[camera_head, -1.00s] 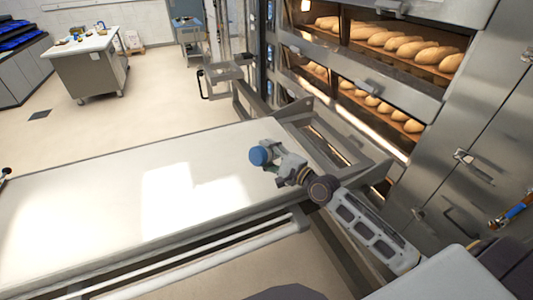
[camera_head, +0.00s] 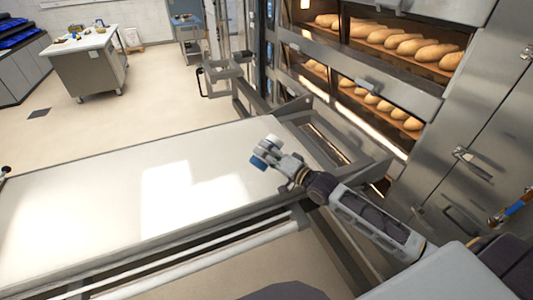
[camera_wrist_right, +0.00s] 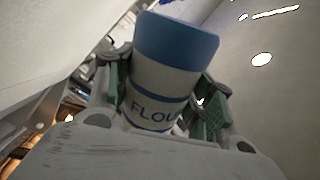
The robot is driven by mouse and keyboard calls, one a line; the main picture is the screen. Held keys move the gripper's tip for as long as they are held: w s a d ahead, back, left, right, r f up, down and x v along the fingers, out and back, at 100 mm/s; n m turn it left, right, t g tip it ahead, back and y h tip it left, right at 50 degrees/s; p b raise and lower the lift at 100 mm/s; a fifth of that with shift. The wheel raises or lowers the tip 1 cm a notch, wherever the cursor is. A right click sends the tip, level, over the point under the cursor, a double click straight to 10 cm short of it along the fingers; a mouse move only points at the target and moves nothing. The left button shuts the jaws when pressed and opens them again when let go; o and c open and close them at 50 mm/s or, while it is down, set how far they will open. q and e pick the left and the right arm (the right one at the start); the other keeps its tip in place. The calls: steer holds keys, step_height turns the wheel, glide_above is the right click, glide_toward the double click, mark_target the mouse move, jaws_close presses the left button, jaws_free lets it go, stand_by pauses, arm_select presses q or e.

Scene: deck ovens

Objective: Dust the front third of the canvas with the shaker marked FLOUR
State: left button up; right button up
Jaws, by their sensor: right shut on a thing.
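My right gripper (camera_head: 281,164) is shut on the shaker, over the canvas near its right end. The shaker (camera_wrist_right: 165,78) is white with a blue cap and blue bands, and its partly hidden lettering begins FLOU. In the wrist view its body sits between the green finger pads. In the head view the shaker (camera_head: 265,153) is small and appears tilted, its blue part toward the lower left. The pale canvas (camera_head: 100,203) is a long flat surface with a bright light patch. No flour can be made out on it. My left gripper is not in view.
The loader's metal frame (camera_head: 330,150) adjoins the canvas at the right. Deck ovens (camera_head: 440,95) with loaves inside stand beyond it. A rail (camera_head: 200,247) runs along the near side. A worktable (camera_head: 90,65) stands far back left, with open floor between.

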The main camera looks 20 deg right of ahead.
steer(key=shift+w+d, duration=0.4)
steer(key=shift+d, duration=0.4)
steer(key=shift+w+d, duration=0.4)
steer(key=shift+d, duration=0.45)
steer(key=shift+w+d, duration=0.4)
steer(key=shift+d, duration=0.4)
steer(key=shift+w+d, duration=0.3)
steer(key=shift+d, duration=0.3)
steer(key=shift+w+d, duration=0.3)
steer(key=shift+d, duration=0.3)
steer(key=shift+s+a+b+x, duration=0.4)
steer(key=shift+a+b+x, duration=0.4)
steer(key=shift+b+x, duration=4.65)
steer(key=shift+w+d+p, duration=2.45)
steer(key=shift+w+d, duration=0.4)
steer(key=shift+w, duration=0.25)
steer(key=shift+s+a+r+m+p, duration=0.25)
steer(key=shift+a+r+m+p, duration=0.55)
steer(key=shift+m, duration=2.65)
steer(key=shift+s+a+r+m+p, duration=0.5)
steer(key=shift+m+p, duration=0.6)
steer(key=shift+m, duration=2.3)
steer(key=shift+s+a+r+m+p, duration=0.1)
steer(key=shift+a+r+m+p, duration=0.65)
steer(key=shift+m, duration=2.7)
